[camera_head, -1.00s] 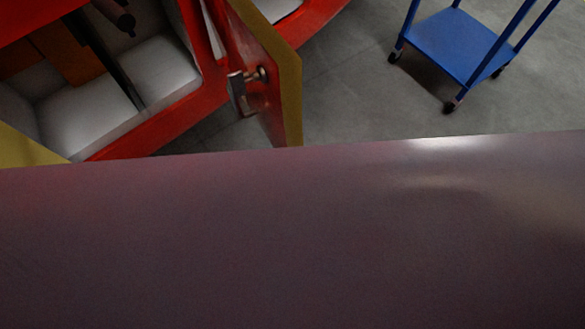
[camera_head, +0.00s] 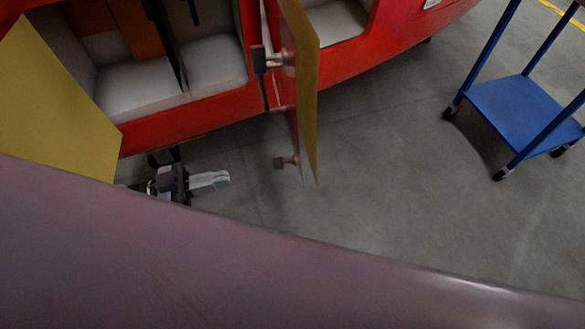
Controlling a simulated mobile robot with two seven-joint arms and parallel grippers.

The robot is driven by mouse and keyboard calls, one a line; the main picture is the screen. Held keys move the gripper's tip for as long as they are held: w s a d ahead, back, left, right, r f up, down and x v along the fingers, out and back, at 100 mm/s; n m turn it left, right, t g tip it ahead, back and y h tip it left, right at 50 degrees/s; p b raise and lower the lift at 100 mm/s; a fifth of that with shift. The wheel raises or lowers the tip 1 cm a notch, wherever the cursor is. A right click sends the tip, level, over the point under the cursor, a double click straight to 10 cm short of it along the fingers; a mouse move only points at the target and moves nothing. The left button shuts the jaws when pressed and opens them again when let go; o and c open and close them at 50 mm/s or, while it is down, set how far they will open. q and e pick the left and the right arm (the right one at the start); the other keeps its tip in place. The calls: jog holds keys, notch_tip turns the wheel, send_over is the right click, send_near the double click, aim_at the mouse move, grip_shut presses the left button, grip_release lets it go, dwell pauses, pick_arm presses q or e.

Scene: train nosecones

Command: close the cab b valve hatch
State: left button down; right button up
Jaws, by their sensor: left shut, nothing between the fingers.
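A red train nosecone (camera_head: 190,131) stands at the top left, with an open bay of whitish compartments. One yellow-edged hatch panel (camera_head: 306,90) stands open at the right of this bay, seen nearly edge-on, with latch fittings on its red side. Another hatch panel (camera_head: 55,95) with a yellow face stands open at the left. I cannot tell which is the cab b valve hatch. My left gripper (camera_head: 222,179) is below the bay, between the two panels, touching neither, shut and empty. My right gripper is not in view.
A blue wheeled cart (camera_head: 525,108) stands on the grey floor at the right. A large dull purple-brown surface fills the lower part of the view and hides what is below. The floor between the right panel and the cart is clear.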

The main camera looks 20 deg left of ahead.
aim_at(301, 160)
pick_arm(q)
jog(key=b+x, duration=0.2)
jog(key=x, duration=1.1)
jog(key=shift+w+d, duration=0.1)
jog(key=shift+d, duration=0.1)
jog(key=shift+w+d, duration=0.1)
jog(key=shift+d, duration=0.1)
jog(key=shift+r, duration=0.1)
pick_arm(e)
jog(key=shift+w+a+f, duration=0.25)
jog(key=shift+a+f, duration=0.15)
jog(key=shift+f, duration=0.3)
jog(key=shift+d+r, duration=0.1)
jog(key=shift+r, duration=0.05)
